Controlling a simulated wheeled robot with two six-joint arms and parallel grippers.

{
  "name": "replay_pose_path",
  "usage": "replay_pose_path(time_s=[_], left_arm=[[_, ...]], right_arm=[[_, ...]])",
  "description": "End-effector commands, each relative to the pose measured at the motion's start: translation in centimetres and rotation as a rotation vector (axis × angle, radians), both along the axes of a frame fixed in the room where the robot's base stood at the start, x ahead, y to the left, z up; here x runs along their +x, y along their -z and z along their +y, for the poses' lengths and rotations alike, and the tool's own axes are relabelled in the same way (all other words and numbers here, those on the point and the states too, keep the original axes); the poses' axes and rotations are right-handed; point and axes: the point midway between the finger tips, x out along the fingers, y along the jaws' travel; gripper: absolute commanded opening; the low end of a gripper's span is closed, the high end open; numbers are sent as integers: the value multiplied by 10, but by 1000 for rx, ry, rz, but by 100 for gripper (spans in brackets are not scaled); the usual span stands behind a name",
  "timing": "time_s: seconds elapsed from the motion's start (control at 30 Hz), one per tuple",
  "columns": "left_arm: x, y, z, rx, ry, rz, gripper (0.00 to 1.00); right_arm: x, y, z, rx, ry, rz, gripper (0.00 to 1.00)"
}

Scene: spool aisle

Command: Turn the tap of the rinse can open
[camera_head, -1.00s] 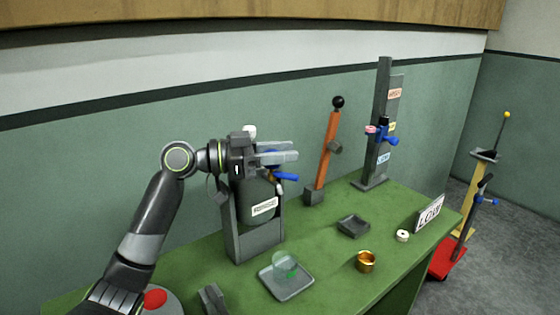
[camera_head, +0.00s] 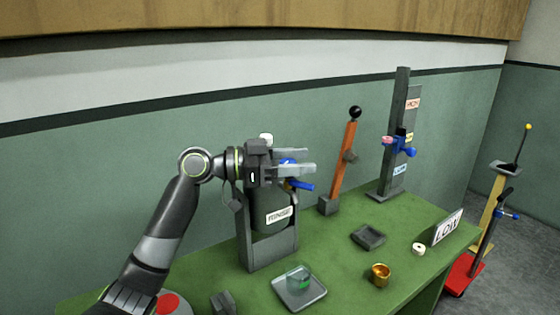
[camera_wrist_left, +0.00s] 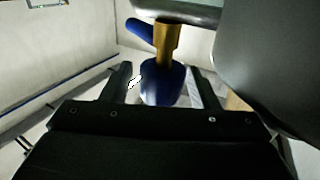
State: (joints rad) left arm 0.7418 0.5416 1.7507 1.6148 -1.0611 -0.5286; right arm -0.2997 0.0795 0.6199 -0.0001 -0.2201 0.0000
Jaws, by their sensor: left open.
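The rinse can (camera_head: 263,205) is dark grey, with a RINSE label, and stands in a grey holder on the green bench. Its tap (camera_head: 302,186) has a blue lever pointing right in the head view. In the left wrist view the tap shows a brass body (camera_wrist_left: 166,42), a blue lever at the upper left and a rounded blue part (camera_wrist_left: 163,86). My left gripper (camera_head: 309,161) is open at the can's upper front, its fingers level and pointing right. In the wrist view the rounded blue part appears between the fingers; contact cannot be told. My right gripper is out of view.
A clear greenish cup (camera_head: 298,277) stands on a grey tray (camera_head: 315,295) below the tap. A brass cup (camera_head: 380,272), white ring (camera_head: 418,249), dark dish (camera_head: 368,236) and LOW sign (camera_head: 447,228) are to the right. An orange lever (camera_head: 345,158) and grey post (camera_head: 402,110) stand behind.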

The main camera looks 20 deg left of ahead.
Motion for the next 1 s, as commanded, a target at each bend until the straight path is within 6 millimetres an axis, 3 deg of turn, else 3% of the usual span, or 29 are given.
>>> replay_pose_path(time_s=[0.17, 0.57, 1.0], left_arm=[[-6, 2, 14, 3, -3, -1, 54], [-33, 3, 70, 5, -4, 0, 54], [-61, 3, 128, 4, -4, 2, 54]], right_arm=[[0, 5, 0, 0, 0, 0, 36], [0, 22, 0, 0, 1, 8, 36], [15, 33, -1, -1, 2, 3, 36]])
